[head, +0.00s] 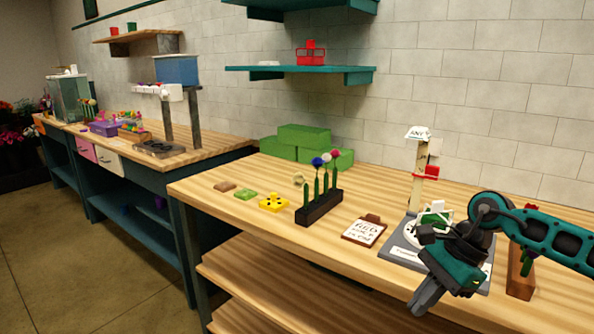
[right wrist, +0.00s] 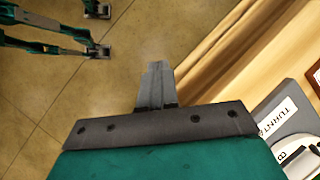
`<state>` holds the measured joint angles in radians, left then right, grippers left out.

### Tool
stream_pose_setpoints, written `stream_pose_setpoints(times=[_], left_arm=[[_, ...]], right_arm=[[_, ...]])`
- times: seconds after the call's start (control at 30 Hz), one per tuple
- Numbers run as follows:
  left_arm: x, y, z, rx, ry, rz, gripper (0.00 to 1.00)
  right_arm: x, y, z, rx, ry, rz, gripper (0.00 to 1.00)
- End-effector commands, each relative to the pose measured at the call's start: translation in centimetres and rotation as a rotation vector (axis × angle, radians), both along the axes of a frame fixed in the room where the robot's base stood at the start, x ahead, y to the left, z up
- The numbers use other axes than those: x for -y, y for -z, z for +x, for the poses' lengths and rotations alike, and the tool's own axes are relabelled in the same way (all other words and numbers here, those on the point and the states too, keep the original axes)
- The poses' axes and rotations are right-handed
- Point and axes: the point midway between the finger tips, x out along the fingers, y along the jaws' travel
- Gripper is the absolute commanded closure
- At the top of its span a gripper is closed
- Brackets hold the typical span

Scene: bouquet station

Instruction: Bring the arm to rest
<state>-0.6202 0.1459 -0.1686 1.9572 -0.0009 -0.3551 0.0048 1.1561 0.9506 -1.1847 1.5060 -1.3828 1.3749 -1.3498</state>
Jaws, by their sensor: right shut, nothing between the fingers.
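My right gripper (head: 426,298) hangs at the front edge of the near workbench, pointing down and to the left, in front of the turntable plate. In the right wrist view its fingers (right wrist: 156,85) are together, with nothing between them, above the floor beside the bench edge. My right arm comes in from the right side of the head view. My left gripper is not in the head view. In the right wrist view, dark and green arm parts of mine show at the upper left; I cannot make out finger state there.
The near workbench (head: 300,244) holds a dark rack (head: 319,208) with several flowers, a clipboard (head: 364,231), a yellow block (head: 273,203) and green blocks (head: 304,136). The grey turntable base (head: 405,254) stands close behind my right gripper. Open floor (head: 100,260) lies at the left.

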Motion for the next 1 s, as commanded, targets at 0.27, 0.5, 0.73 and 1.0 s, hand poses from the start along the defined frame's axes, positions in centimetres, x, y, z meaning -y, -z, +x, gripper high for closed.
stream_pose_setpoints(times=[0.27,0.5,0.73,1.0], left_arm=[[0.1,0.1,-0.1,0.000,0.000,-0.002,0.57],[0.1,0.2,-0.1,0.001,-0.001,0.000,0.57],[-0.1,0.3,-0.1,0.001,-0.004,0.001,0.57],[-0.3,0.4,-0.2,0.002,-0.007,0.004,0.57]], right_arm=[[-16.2,1.6,-3.9,-0.337,0.305,0.633,1.00],[-22.0,-0.3,-4.9,-0.841,0.741,1.129,1.00],[-20.1,1.8,-4.1,-1.435,1.263,1.507,1.00],[-13.0,11.9,-7.3,1.777,-1.611,-1.497,1.00]])
